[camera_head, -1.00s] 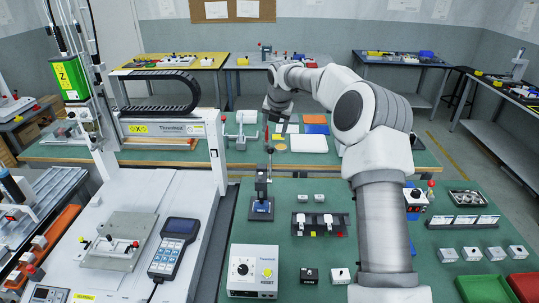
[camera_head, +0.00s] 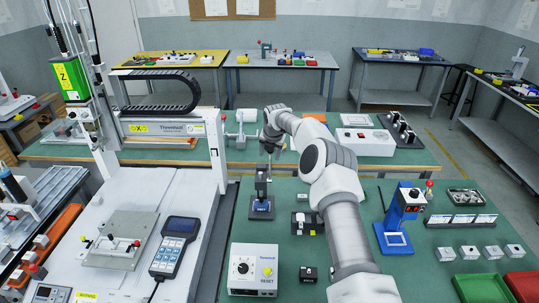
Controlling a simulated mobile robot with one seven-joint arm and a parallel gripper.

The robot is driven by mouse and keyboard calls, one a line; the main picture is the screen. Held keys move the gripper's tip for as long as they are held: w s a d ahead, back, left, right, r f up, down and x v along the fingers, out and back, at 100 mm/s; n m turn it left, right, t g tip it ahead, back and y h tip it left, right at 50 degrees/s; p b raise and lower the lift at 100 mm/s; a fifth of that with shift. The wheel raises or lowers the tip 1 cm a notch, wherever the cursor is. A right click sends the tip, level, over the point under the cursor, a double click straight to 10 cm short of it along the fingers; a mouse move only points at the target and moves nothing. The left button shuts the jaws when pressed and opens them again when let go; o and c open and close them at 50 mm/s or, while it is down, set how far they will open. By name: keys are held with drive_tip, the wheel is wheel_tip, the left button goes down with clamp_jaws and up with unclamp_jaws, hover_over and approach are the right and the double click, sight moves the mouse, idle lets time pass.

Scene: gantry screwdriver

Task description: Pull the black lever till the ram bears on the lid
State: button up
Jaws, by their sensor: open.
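A small dark press (camera_head: 261,190) with a blue-labelled foot stands upright on the green bench, left of my arm. A thin upright lever rises from its top. The ram and any lid under it are too small to make out. My gripper (camera_head: 270,152) is open, pointing down at the top of this press, around or beside the lever; I cannot tell which. Whether it touches the lever is unclear. A second, blue press (camera_head: 404,209) with a red-and-white head stands to the right, with a thin dark lever at its left and a red knob at its right.
My arm crosses the bench and hides part of its middle. A white control box (camera_head: 253,270) stands in front of the dark press. The gantry machine (camera_head: 150,215) is at the left. A black fixture (camera_head: 303,224) sits close to my arm. Green (camera_head: 482,290) and red bins stand front right.

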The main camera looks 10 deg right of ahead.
drive_tip(key=shift+w+f, duration=0.2)
drive_tip(key=shift+f, duration=0.25)
clamp_jaws()
idle(1.3)
